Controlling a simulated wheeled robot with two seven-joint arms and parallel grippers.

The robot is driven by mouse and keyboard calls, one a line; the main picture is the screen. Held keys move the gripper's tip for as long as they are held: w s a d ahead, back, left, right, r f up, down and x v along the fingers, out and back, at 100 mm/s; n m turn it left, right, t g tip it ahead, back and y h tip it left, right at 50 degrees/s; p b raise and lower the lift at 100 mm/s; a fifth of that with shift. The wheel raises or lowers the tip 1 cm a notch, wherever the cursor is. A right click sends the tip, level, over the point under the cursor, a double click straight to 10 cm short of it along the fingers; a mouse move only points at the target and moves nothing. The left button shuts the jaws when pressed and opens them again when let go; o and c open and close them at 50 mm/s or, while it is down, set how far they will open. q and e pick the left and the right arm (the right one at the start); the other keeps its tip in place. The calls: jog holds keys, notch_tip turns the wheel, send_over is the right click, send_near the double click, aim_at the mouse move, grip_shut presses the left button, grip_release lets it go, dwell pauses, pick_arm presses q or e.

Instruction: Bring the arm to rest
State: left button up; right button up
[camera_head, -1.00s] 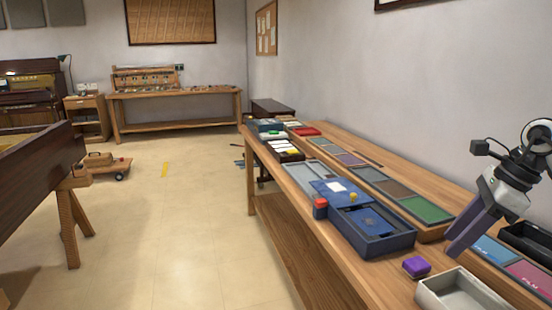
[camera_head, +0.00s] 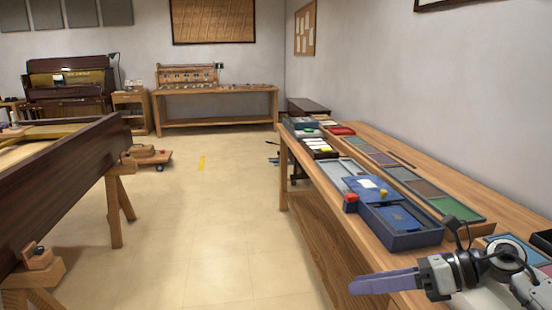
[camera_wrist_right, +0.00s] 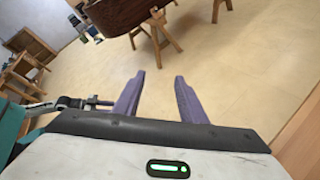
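My right gripper (camera_head: 357,284) is at the lower right of the head view, with its purple fingers pointing left across the front edge of the workbench (camera_head: 462,203). In the right wrist view my right gripper (camera_wrist_right: 160,84) has its two fingers spread apart, with only bare floor between them. It is open and holds nothing. My right forearm covers the near part of the bench top.
A blue open box (camera_head: 400,227) and a red block (camera_head: 351,202) sit on the bench, beyond my gripper. A dark piano case (camera_head: 70,195) on wooden trestles stands at the left. The floor (camera_head: 215,235) between them is clear.

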jog(key=s+a+f+m+t+y, duration=0.25)
jog(key=a+m+t, duration=0.5)
jog(key=m, duration=0.65)
jog(key=s+d+f+m+t+h, duration=0.1)
jog(key=s+d+f+m+h, duration=0.25)
jog(key=f+m+h, duration=0.45)
jog(key=s+d+f+m+t+h, duration=0.2)
jog(key=s+f+m+h, duration=0.15)
jog(key=f+m, duration=0.8)
jog(key=s+f+m+g+h, duration=0.1)
jog(key=s+f+m+g, duration=0.5)
jog(key=s, duration=0.9)
notch_tip(320, 180, down, 3)
jog(key=shift+s+a+f+m, duration=0.1)
jog(key=shift+s+a+m, duration=0.2)
jog(key=shift+m, duration=0.95)
